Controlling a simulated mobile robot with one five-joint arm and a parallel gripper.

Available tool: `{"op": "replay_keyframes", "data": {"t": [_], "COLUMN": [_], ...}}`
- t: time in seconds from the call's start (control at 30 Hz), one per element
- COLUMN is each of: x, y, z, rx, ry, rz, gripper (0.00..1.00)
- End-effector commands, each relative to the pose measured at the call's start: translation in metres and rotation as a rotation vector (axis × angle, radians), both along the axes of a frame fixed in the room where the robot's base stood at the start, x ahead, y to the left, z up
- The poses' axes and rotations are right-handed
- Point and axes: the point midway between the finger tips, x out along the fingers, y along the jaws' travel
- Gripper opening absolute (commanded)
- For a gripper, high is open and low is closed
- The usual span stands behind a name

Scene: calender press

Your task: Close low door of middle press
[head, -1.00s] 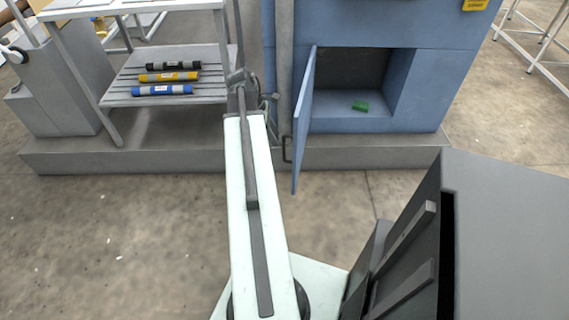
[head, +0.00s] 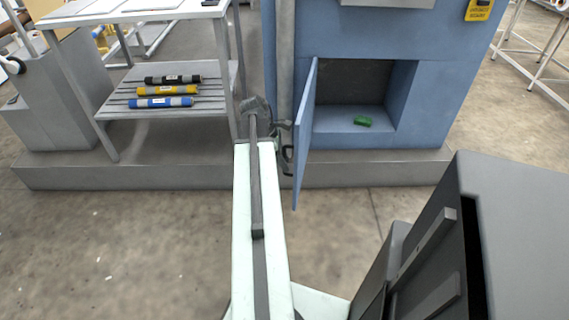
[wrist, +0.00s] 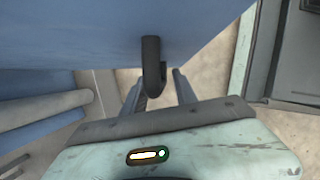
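The low door (head: 305,135) of the blue press (head: 430,75) stands open, swung out towards me on its left edge. Its dark handle (head: 288,158) shows at the lower left of the door in the head view. In the wrist view the hook-shaped handle (wrist: 152,68) hangs from the blue door (wrist: 90,40), in front of my gripper. My gripper (wrist: 160,90) is open, its two dark fingers apart on either side of the handle's line. I cannot tell whether they touch it. In the head view the gripper is mostly hidden behind my arm's end.
A green object (head: 362,121) lies inside the low compartment. A grey plinth (head: 150,172) runs under the press. Left of it stands a shelf table (head: 125,110) with black, yellow and blue rolls. The floor (head: 120,240) in front is clear.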

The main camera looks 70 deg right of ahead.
Motion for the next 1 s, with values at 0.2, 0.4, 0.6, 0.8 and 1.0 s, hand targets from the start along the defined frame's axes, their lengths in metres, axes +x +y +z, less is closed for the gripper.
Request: {"op": "replay_keyframes", "data": {"t": [0.2, 0.4, 0.6, 0.8, 1.0], "x": [-0.0001, -0.0003, -0.0005, -0.0006, -0.0008], "y": [-0.0002, -0.0004, -0.0007, -0.0009, -0.0011], "z": [0.0006, 0.0006, 0.0006, 0.0007, 0.0007], "rx": [0.0, 0.0, -0.001, -0.001, -0.002], "ry": [0.0, 0.0, 0.0, 0.0, 0.0], "rz": [-0.001, -0.001, -0.001, -0.001, -0.001], "gripper": [0.0, 0.0, 0.0, 0.0, 0.0]}}
